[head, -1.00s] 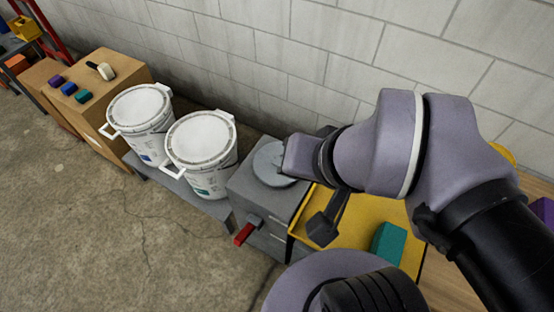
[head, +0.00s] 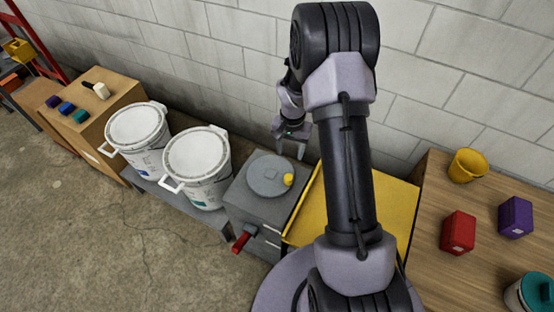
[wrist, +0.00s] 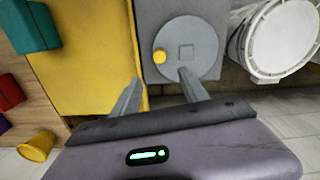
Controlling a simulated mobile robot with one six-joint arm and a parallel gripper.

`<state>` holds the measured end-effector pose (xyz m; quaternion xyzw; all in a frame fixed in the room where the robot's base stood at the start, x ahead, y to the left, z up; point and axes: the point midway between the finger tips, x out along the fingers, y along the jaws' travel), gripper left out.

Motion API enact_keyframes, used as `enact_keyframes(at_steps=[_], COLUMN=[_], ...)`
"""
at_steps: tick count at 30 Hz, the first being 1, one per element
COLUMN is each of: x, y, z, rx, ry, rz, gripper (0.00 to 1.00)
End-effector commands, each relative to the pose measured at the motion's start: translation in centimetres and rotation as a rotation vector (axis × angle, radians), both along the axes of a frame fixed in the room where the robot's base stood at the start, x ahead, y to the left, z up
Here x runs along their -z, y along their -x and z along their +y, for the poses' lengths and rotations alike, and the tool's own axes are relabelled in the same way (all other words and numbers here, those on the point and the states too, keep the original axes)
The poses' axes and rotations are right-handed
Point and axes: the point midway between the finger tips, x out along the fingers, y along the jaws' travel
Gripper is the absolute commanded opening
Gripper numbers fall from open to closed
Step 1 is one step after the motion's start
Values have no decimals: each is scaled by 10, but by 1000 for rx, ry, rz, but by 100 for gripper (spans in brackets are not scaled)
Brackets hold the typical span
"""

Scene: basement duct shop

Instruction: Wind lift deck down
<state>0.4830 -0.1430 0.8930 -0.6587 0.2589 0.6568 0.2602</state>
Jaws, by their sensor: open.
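A grey box unit (head: 253,205) carries a round grey disc (head: 268,168) on its top, with a yellow knob (head: 288,180) near the rim. A yellow deck (head: 393,215) lies just right of the unit, partly hidden by my arm. In the wrist view the disc (wrist: 187,35), its knob (wrist: 159,57) and the deck (wrist: 90,70) all show. My gripper (head: 290,150) is open and empty, raised near the wall side of the disc. In the wrist view the fingertips (wrist: 161,77) spread below the knob, apart from it as far as I can tell.
A red-handled lever (head: 241,242) sticks out of the unit's front. Two white buckets (head: 136,127) (head: 197,155) stand left on a low bench. A teal block (wrist: 37,27) lies on the deck. A wooden table (head: 420,225) at right holds a yellow bucket (head: 467,166) and blocks.

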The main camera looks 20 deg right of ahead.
Motion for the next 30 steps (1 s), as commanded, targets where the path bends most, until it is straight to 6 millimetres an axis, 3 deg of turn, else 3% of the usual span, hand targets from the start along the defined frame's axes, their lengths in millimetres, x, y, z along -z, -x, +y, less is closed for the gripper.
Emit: enact_keyframes(at_steps=[15,21,30], x=[139,166,171], y=[1,1,1], z=[1,1,1], rx=[0,-1,-1], ry=[-2,-1,-1], rz=[4,3,1], gripper=[52,52,52])
